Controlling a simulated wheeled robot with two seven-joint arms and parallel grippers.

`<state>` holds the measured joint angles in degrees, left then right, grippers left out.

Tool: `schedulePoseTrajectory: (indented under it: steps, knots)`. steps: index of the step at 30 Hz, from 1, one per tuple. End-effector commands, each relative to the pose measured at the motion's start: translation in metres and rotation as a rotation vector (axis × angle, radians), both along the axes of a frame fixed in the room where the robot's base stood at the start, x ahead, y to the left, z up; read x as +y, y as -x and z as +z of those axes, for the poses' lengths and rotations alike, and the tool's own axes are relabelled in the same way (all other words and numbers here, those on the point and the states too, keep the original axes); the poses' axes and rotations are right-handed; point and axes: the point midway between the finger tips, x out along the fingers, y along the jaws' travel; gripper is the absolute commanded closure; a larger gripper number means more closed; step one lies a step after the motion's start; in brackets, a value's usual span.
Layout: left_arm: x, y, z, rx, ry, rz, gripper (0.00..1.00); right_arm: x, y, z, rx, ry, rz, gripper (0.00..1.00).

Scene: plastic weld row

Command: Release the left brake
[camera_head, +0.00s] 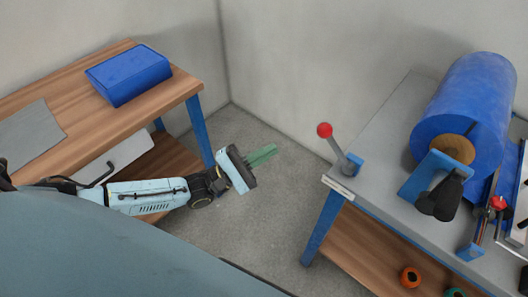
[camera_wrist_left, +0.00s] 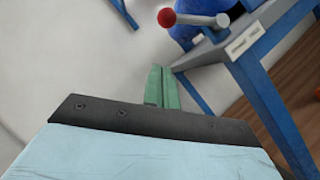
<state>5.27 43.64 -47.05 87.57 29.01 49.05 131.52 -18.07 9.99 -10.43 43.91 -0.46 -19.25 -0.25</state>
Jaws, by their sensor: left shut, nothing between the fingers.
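The left brake is a grey lever with a red ball knob (camera_head: 325,130), on a blue bracket (camera_head: 354,164) at the left front corner of the grey bench. It tilts up and to the left. In the left wrist view the red knob (camera_wrist_left: 166,17) shows at the top, beyond my fingertips. My left gripper (camera_head: 267,154) has green fingers that are shut and empty. It is left of the lever and clear of it, over the floor gap between the benches. The fingers also show in the left wrist view (camera_wrist_left: 162,82). My right gripper is not in view.
The grey bench (camera_head: 384,125) carries a large blue roll (camera_head: 475,100) and a second red-knobbed lever (camera_head: 498,203) at right. Orange (camera_head: 410,277) and teal rings lie on its lower shelf. A wooden table (camera_head: 85,85) with a blue box (camera_head: 129,75) stands at left.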

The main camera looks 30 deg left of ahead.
Motion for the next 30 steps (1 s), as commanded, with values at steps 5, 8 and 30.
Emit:
schedulePoseTrajectory:
  steps: [5, 8, 30]
  knots:
    - [-0.026, -0.029, 0.016, -0.003, 0.004, -0.001, 1.0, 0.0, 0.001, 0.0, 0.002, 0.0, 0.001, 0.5]
    - [-0.038, -0.044, 0.022, -0.003, 0.003, 0.001, 1.0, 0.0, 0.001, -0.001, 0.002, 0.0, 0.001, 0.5]
    - [-0.07, -0.045, 0.046, 0.0, -0.002, 0.001, 1.0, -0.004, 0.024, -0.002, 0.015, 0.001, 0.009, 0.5]
